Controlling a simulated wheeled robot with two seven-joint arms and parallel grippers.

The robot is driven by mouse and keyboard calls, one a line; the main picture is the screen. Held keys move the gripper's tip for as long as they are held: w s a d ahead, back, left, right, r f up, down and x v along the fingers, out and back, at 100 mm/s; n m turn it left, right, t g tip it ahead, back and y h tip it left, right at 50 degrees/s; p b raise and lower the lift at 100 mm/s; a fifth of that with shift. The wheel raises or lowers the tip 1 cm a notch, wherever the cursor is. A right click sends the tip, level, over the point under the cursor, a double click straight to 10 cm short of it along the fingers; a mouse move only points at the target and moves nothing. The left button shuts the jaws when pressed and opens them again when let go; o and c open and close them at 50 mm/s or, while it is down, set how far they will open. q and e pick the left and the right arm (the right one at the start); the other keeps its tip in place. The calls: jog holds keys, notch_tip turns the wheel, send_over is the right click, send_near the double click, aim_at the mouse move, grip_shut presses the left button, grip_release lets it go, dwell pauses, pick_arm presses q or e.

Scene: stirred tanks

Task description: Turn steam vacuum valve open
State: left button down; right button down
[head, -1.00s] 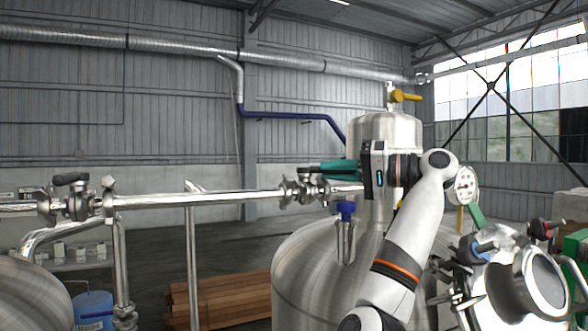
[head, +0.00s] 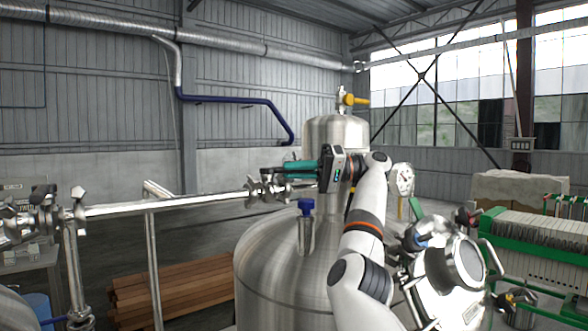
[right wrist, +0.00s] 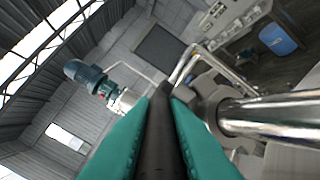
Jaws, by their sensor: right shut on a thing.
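A steel valve (head: 267,190) sits on the horizontal pipe beside the large tank in the head view. Its black handle (head: 269,171) lies above the body, roughly along the pipe. My right gripper (head: 288,169), with teal fingers, is shut on this handle. In the right wrist view the two teal fingers (right wrist: 160,125) press on both sides of the dark handle (right wrist: 160,140), and the valve body (right wrist: 212,98) shows to the right. The handle's gripped part is partly hidden by the fingers. My left gripper is not in view.
The steel tank (head: 265,270) stands below the valve, with a blue-capped fitting (head: 306,208) close under my right arm. A pressure gauge (head: 401,180) is right of the arm. Another valve (head: 45,208) is at the left. Wooden beams (head: 170,290) lie on the floor.

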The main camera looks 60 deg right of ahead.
jog(key=shift+d+r, duration=0.1)
jog(key=shift+r, duration=0.1)
jog(key=c, duration=1.4)
grip_release()
jog(key=shift+f, duration=0.1)
jog(key=shift+f, duration=0.15)
